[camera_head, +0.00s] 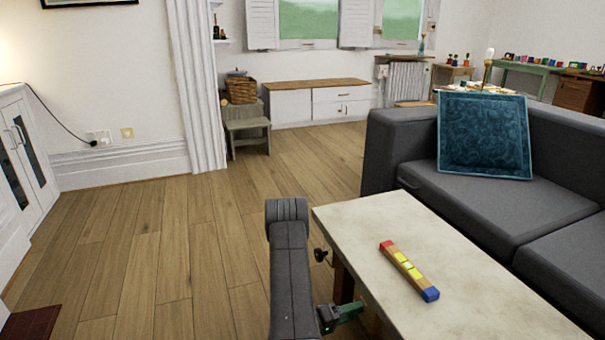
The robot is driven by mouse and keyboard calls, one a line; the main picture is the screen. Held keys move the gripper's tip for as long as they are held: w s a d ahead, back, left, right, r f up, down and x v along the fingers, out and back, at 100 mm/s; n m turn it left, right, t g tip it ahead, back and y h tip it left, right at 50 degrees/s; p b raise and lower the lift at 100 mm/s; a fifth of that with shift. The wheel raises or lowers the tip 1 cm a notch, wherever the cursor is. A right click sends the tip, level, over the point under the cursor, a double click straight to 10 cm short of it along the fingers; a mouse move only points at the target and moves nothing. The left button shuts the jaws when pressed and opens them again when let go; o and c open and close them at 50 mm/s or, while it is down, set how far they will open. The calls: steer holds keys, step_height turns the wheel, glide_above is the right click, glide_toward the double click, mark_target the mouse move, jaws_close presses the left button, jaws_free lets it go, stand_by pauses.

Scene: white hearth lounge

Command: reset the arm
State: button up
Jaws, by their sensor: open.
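My arm (290,262) shows as a dark grey link at the bottom centre of the head view. It rises from the bottom edge to a rounded joint, just left of the pale table (358,225). I cannot make out my gripper or its fingers in this view. No held object shows. A small green and black part (340,314) shows beside the arm, low at the table's left side. I cannot tell what it belongs to.
A coloured block bar (408,270) with a blue end lies on the table. A black knob (320,255) is at the table's left edge. A grey sofa (490,196) with a teal cushion (484,136) stands right.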

steer(key=n, duration=0.5)
steer(key=shift+n, duration=0.3)
steer(key=shift+f+n+p, duration=0.15)
steer(key=shift+n+p, duration=0.95)
steer(key=shift+n, duration=1.5)
steer(key=shift+s, duration=0.1)
